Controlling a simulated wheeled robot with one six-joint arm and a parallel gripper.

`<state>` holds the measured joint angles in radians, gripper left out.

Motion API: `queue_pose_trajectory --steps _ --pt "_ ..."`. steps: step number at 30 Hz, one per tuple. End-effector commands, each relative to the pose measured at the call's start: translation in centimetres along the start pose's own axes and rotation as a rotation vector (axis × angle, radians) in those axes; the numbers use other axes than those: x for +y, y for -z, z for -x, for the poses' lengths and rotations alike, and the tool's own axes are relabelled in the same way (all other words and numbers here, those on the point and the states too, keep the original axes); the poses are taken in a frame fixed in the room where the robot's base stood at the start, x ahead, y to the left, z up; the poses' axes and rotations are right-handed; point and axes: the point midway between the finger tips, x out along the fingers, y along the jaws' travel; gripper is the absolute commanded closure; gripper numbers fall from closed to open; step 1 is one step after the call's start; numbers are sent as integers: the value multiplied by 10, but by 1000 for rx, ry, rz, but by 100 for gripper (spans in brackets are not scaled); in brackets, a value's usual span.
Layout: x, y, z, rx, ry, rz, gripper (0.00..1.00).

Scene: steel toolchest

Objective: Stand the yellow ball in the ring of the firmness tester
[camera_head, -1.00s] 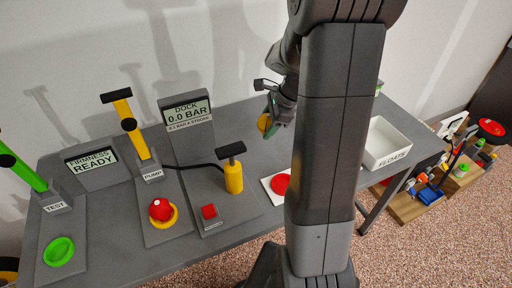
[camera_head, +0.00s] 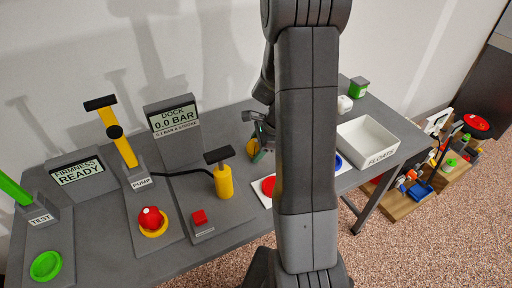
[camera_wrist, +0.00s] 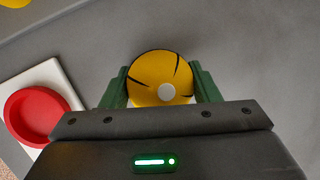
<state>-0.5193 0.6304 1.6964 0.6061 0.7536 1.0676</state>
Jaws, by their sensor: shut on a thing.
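The yellow ball (camera_wrist: 160,78), with dark lines and a pale spot, is held between the green fingers of my gripper (camera_wrist: 160,88) in the wrist view. In the head view, my gripper (camera_head: 259,143) and a sliver of the ball (camera_head: 252,151) show over the table's middle, partly behind my arm. The firmness tester, with a screen (camera_head: 77,172) reading "FIRMNESS READY", stands at the table's left.
A yellow hand pump (camera_head: 223,182) and red button (camera_head: 199,217) stand between ring and gripper. A red dish (camera_wrist: 38,117) lies near the gripper. A white FLOATS bin (camera_head: 367,158) is right.

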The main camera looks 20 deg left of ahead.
Motion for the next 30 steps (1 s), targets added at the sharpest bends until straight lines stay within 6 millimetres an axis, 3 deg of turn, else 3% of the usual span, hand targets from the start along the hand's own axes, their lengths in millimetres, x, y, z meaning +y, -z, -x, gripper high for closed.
queue_pose_trajectory --steps 1,4,15,30 --pt "0 1 -2 0 0 0 42" --pt "0 0 -1 0 0 0 23" --pt "-1 -1 6 0 1 0 23" --pt "-1 -1 101 0 4 -1 23"
